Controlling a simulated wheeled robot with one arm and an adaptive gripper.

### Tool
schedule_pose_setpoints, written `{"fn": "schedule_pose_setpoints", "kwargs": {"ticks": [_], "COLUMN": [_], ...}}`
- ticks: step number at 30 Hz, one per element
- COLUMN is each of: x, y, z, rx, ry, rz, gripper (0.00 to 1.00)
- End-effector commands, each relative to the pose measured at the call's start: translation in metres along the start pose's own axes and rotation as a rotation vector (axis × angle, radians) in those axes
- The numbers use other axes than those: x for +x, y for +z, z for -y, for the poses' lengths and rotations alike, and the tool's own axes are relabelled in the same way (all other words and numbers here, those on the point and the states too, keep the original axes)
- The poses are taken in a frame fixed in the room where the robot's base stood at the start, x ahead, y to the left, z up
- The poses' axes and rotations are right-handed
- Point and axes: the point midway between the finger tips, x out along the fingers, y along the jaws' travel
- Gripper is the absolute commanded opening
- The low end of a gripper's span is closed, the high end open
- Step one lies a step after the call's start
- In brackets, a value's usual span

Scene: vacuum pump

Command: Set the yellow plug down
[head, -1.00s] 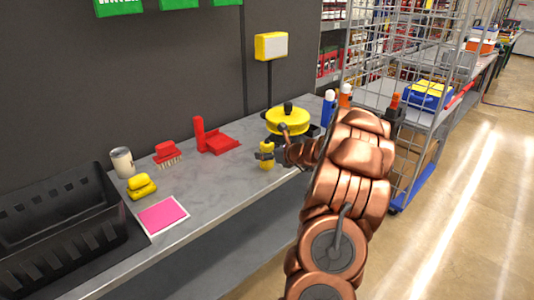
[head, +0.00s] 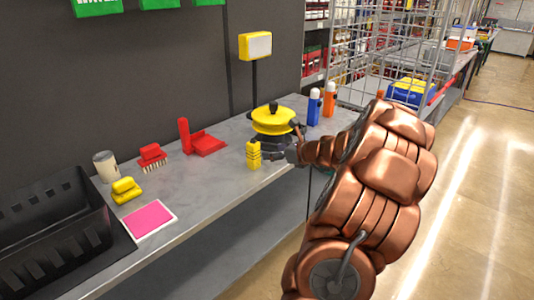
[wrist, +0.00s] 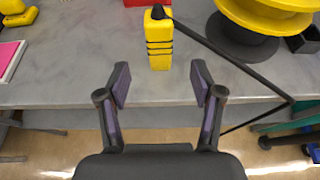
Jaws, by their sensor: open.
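The yellow plug (head: 254,154) stands upright on the grey counter (head: 215,180), near its front edge. It also shows in the wrist view (wrist: 159,45), with dark bands around its body and a black cord running from near its top to the right. My gripper (wrist: 161,84) is open and empty. Its two fingers are spread on the near side of the plug, apart from it. In the head view my gripper (head: 272,149) is just right of the plug, its fingers small and partly unclear.
A yellow round pump-like unit (head: 273,120) stands behind the plug. A red dustpan (head: 207,144), red brush (head: 152,156), yellow item (head: 126,190), pink card (head: 149,219), can (head: 106,166) and black crate (head: 50,225) lie leftward. Blue (head: 314,107) and orange (head: 330,100) bottles stand rightward.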

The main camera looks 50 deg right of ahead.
Motion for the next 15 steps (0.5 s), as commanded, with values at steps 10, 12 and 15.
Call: {"fn": "schedule_pose_setpoints", "kwargs": {"ticks": [10,12,15], "x": [-0.008,-0.005,0.006], "y": [0.001,0.005,0.017], "z": [-0.003,-0.013,-0.053], "rx": [-0.004,-0.031,-0.131], "ry": [0.005,0.026,0.107], "rz": [0.0,-0.004,-0.017], "gripper": [0.66,0.66,0.66]}}
